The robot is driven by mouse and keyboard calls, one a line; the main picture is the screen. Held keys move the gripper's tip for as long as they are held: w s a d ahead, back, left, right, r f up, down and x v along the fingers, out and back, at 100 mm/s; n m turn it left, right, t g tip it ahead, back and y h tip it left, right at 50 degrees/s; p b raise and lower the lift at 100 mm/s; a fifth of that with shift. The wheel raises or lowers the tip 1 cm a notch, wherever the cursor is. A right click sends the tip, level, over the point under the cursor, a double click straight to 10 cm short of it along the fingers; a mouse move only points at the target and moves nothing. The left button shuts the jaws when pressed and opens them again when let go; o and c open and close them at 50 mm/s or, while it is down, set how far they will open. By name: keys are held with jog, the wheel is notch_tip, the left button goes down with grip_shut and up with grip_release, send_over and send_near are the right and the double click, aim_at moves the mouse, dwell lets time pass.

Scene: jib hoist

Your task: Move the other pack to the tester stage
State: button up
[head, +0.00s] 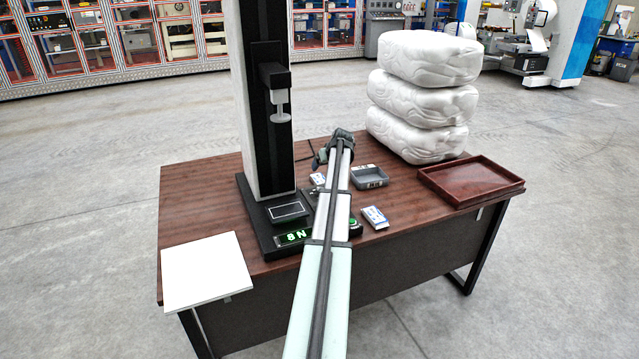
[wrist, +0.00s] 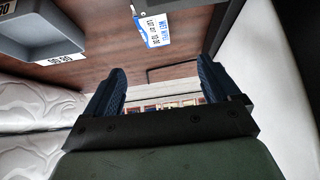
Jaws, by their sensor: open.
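Two small white-and-blue packs lie on the table in the head view: one pack (head: 375,217) right of the green button, the other pack (head: 318,179) farther back, left of my forearm and close to the tester. The wrist view shows one pack (wrist: 153,26), labelled as wet wipes, beyond my fingertips. The tester stage (head: 288,211) is a dark plate with a pale border at the foot of the tester column; no pack shows on it. My gripper (head: 322,160) is above the table's back part. In the wrist view its fingers (wrist: 160,80) are apart with nothing between them.
The tester's tall column (head: 266,100) stands left of my arm, with a display (head: 294,236) reading 8 N. A grey tray (head: 369,177), a brown tray (head: 470,182) and stacked white bundles (head: 420,95) are to the right. A white board (head: 205,272) lies front left.

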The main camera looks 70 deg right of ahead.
send_near(319, 179)
jog(key=shift+w+d+f, duration=0.35)
jog(key=shift+w+f, duration=0.15)
jog(key=shift+w, duration=0.05)
jog(key=shift+w+d+f, duration=0.35)
jog(key=shift+w+f, duration=0.15)
jog(key=shift+s+x, duration=0.2)
jog(key=shift+x, duration=1.15)
jog(key=shift+s+x, duration=0.25)
jog(key=shift+x, duration=1.15)
jog(key=shift+f, duration=0.2)
jog(key=c, duration=1.2)
jog(key=shift+c, duration=0.2)
jog(key=shift+r, duration=0.15)
